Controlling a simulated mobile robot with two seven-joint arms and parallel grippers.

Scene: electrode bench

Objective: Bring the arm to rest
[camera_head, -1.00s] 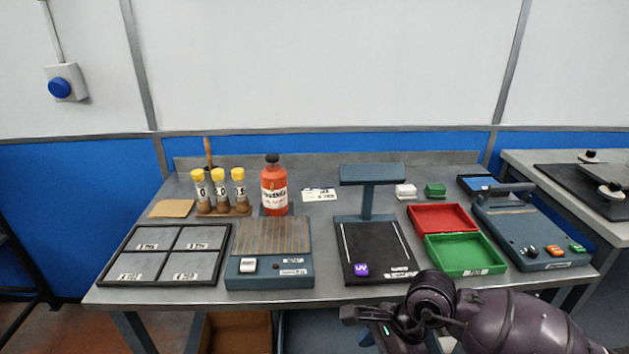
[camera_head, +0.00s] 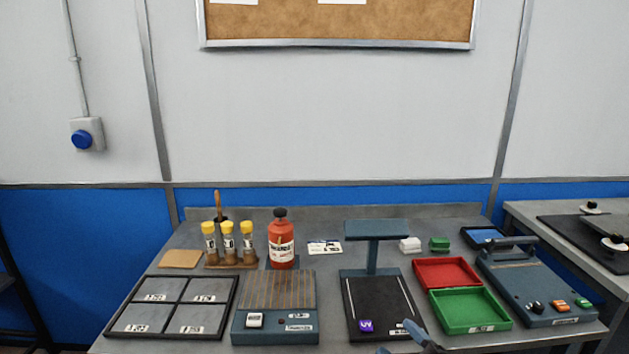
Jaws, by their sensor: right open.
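Only the tips of my right gripper (camera_head: 397,338) show, at the bottom edge of the head view. Its two blue-grey fingers are apart, with nothing seen between them. They appear in front of the near right corner of the black UV lamp base (camera_head: 385,300). The rest of my right arm is below the picture. My left gripper is not in view.
The metal bench (camera_head: 335,268) carries a four-cell tray (camera_head: 238,300), a ribbed blue device (camera_head: 275,328), a red bottle (camera_head: 281,245), yellow-capped vials (camera_head: 228,240), red (camera_head: 446,272) and green (camera_head: 470,311) trays, and a handled blue device (camera_head: 540,290). A second table (camera_head: 545,215) stands right.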

